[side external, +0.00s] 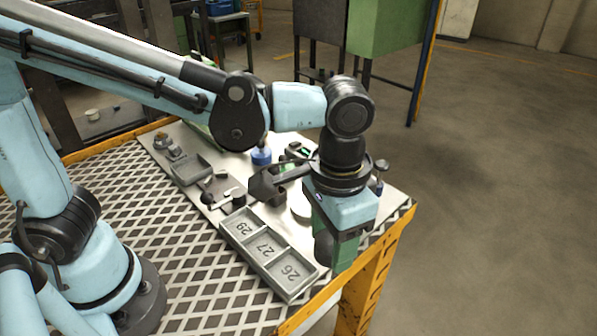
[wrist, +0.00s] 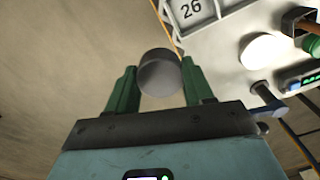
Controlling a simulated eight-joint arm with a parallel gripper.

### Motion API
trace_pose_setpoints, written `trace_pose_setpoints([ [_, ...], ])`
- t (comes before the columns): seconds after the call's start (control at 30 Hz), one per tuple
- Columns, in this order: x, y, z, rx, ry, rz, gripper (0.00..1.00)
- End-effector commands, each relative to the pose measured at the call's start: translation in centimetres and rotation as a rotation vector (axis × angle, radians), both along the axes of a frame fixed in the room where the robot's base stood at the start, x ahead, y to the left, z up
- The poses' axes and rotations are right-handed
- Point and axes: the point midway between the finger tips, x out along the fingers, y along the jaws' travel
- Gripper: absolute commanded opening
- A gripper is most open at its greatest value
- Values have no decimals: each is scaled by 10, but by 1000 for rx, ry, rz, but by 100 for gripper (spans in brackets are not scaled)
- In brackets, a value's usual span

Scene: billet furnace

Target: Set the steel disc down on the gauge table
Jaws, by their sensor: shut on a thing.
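The steel disc (wrist: 158,72), a short grey cylinder, sits between the green fingers of my gripper (wrist: 153,85) in the wrist view. My gripper is shut on it. A pale round plate (wrist: 264,51), perhaps the gauge table, lies on the bench to the right of the disc in the wrist view. In the side view it shows partly behind my gripper (side external: 299,209). Nothing is on its visible part.
A grey tray (side external: 266,252) with compartments marked 29, 27 and 26 lies left of my gripper. A blue pot (side external: 261,156), a grey shallow tray (side external: 190,169) and small tools crowd the white board. Floor shows behind the disc in the wrist view.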

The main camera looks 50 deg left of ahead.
Motion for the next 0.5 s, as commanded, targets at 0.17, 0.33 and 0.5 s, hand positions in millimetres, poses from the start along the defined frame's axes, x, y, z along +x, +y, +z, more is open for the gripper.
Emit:
trace_pose_setpoints([
  [0.17,22,31,10,-1,-1,65,2],
  [0.33,39,60,16,-2,0,112,2],
  [0.5,49,78,14,-2,0,131,2],
])
